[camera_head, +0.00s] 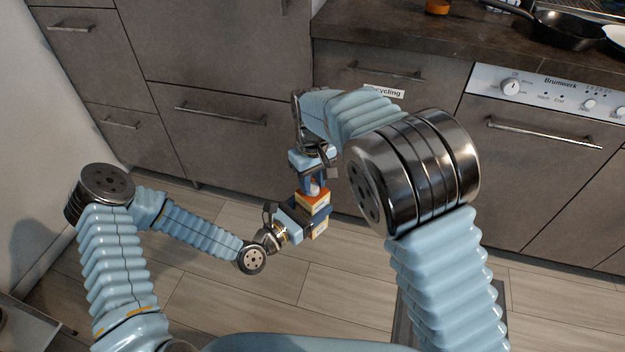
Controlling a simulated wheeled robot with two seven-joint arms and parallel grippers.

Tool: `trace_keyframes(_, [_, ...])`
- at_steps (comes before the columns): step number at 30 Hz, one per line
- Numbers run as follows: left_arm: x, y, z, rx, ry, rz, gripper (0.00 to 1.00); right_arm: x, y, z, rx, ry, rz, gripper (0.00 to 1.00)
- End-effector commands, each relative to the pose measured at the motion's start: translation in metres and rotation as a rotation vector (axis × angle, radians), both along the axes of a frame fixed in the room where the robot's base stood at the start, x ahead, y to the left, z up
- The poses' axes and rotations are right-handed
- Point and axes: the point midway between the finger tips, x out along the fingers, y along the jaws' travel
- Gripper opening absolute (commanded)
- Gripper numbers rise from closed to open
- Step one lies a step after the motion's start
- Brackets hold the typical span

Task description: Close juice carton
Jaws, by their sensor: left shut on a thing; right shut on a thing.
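The juice carton (313,199) is small, with an orange upper part and a pale lower part. It is held in the air, slightly tilted, in the middle of the head view. My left gripper (308,221) comes from the left and is shut on the carton's body, hiding part of its side. My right gripper (314,185) points down from above and is shut on a small pale cap (314,189) at the carton's top. The fingers partly hide the cap, and I cannot tell whether it is seated on the spout.
Grey kitchen cabinets and drawers (225,110) stand behind the carton. A dark countertop (390,35) bears a black pan (570,30) and a small orange object (437,6). Wooden floor (340,290) lies below.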

Motion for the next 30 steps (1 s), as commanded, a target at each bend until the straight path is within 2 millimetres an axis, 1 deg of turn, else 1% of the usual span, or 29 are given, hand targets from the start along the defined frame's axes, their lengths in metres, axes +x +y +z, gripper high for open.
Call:
trace_keyframes(1, [0.000,0.000,0.001,-0.001,-0.001,-0.001,0.00,0.000,0.000,0.000,0.000,-0.001,-0.079,0.00])
trace_keyframes(2, [0.000,0.000,0.001,-0.001,-0.001,-0.001,0.00,0.000,0.000,0.000,0.000,-0.001,-0.104,0.00])
trace_keyframes(6, [0.000,0.000,0.001,-0.001,-0.001,-0.001,0.00,0.000,0.000,0.000,0.000,-0.001,-0.095,0.00])
trace_keyframes(7, [0.000,0.000,0.001,-0.001,-0.001,-0.001,0.00,0.000,0.000,0.000,0.000,-0.001,-0.095,0.37])
trace_keyframes(12, [0.000,0.000,0.001,-0.001,-0.001,-0.001,0.00,0.000,0.000,0.000,0.000,-0.001,-0.093,0.62])
trace_keyframes(20, [0.000,0.000,0.001,-0.001,-0.001,-0.001,0.00,0.000,0.000,0.001,0.000,-0.001,-0.092,0.62])
trace_keyframes(23, [0.000,0.000,0.001,-0.001,-0.002,0.000,0.00,0.000,0.000,0.005,0.001,-0.001,-0.092,0.62])
trace_keyframes(26, [0.000,0.000,0.001,-0.001,-0.002,0.000,0.00,0.001,0.001,0.018,0.003,-0.002,-0.091,0.62])
trace_keyframes(30, [0.000,0.000,0.001,-0.001,-0.002,0.000,0.00,0.001,0.001,0.047,0.004,-0.003,-0.091,0.62])
